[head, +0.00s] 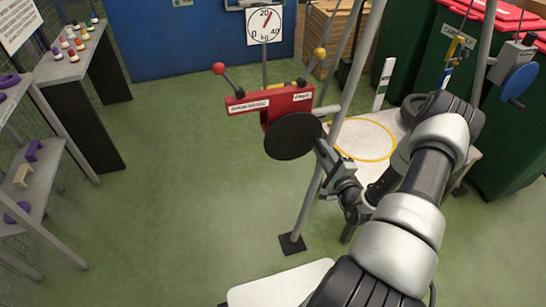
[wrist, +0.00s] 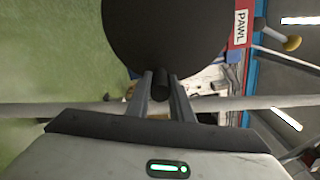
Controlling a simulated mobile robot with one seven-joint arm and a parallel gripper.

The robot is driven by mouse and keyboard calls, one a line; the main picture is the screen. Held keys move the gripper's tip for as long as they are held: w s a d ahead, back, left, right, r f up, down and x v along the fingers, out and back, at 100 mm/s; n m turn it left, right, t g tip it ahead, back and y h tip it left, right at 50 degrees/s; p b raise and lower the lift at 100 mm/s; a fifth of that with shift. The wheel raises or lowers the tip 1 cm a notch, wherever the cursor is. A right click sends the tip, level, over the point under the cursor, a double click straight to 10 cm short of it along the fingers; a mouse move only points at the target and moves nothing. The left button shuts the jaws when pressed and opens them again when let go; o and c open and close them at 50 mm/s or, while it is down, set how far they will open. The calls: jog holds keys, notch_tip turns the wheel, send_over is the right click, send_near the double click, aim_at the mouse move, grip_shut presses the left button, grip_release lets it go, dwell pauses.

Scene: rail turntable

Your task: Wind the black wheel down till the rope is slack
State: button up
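The black wheel (head: 292,136) is a dark disc on the front of a red winch box (head: 270,103). In the wrist view the wheel (wrist: 165,32) fills the top middle, and its short dark handle (wrist: 160,83) points towards me. My gripper (head: 328,158) is at the wheel's lower right edge. In the wrist view its two fingers (wrist: 160,90) lie on either side of the handle and look shut on it. I cannot make out the winch rope or its tension.
The winch box has a red-knobbed lever (head: 218,68) at left and a yellow-knobbed lever (head: 320,53) by the PAWL label. Grey frame legs (head: 310,205) stand close to my arm. A blue wheel (head: 518,82) hangs at right. Shelves (head: 35,180) stand at left; green floor between is clear.

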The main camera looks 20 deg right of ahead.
grip_shut()
jog(key=shift+d+r+n+p, duration=0.2)
jog(key=shift+r+n+p, duration=0.2)
jog(key=shift+r+n, duration=0.7)
jog(key=shift+f, duration=0.1)
jog(key=shift+r+n+p, duration=0.3)
jog(key=shift+r+n, duration=0.65)
jog(key=shift+n, duration=0.35)
jog(key=shift+r, duration=0.1)
jog(key=shift+a+r+n, duration=0.1)
jog(key=shift+r+n, duration=0.7)
jog(key=shift+n, duration=0.4)
